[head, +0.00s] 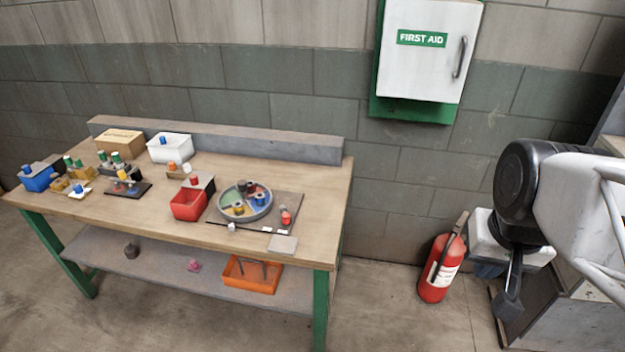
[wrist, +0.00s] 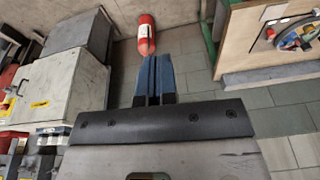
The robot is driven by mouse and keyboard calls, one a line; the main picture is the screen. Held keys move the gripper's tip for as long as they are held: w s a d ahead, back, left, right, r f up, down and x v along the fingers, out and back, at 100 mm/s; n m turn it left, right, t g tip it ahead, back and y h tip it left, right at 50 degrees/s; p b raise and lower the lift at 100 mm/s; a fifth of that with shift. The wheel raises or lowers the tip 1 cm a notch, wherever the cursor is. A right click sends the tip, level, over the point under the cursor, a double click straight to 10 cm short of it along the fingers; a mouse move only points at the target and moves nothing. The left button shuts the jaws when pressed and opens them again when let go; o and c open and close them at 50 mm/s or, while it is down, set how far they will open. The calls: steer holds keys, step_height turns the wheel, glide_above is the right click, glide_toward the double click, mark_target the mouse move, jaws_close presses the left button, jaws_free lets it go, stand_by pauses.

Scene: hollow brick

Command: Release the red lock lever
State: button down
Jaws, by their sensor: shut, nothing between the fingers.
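A round grey tray with coloured compartments (head: 245,201) sits on a dark board (head: 291,202) near the right end of the workbench. A small red upright piece (head: 286,216), which looks like the lock lever, stands at the tray's right front side; its exact position is too small to read. In the wrist view the tray (wrist: 291,40) shows partly at the upper right, with a red piece (wrist: 270,33) beside it. My gripper (wrist: 152,60) is shut and empty, its blue fingers together, well away from the bench and pointing towards the fire extinguisher.
The workbench (head: 170,213) also carries a red bin (head: 188,204), a white bin (head: 170,149), a blue bin (head: 37,179) and small parts. A grey ledge (head: 220,141) lines its back. A fire extinguisher (head: 440,268) stands on the floor between bench and arm. A first aid cabinet (head: 425,50) hangs above.

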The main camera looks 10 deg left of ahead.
steer(key=w+a+f+m+g+y, duration=0.1)
steer(key=w+a+m, duration=0.1)
steer(key=w+a, duration=0.5)
steer(key=w+a+f+m+g, duration=0.1)
steer(key=w+a, duration=0.1)
steer(key=w, duration=0.9)
steer(key=w+a+f+m+g+y, duration=0.1)
steer(key=w+a+m, duration=0.1)
steer(key=w+a, duration=0.5)
steer(key=w+a+f+m+g+y, duration=0.1)
steer(key=w+a+f+m, duration=0.3)
steer(key=w+a+f, duration=1.4)
steer(key=shift+w+f+m+g, duration=0.3)
steer(key=shift+w+f+g, duration=0.35)
steer(key=shift+w, duration=0.25)
steer(key=shift+f, duration=0.15)
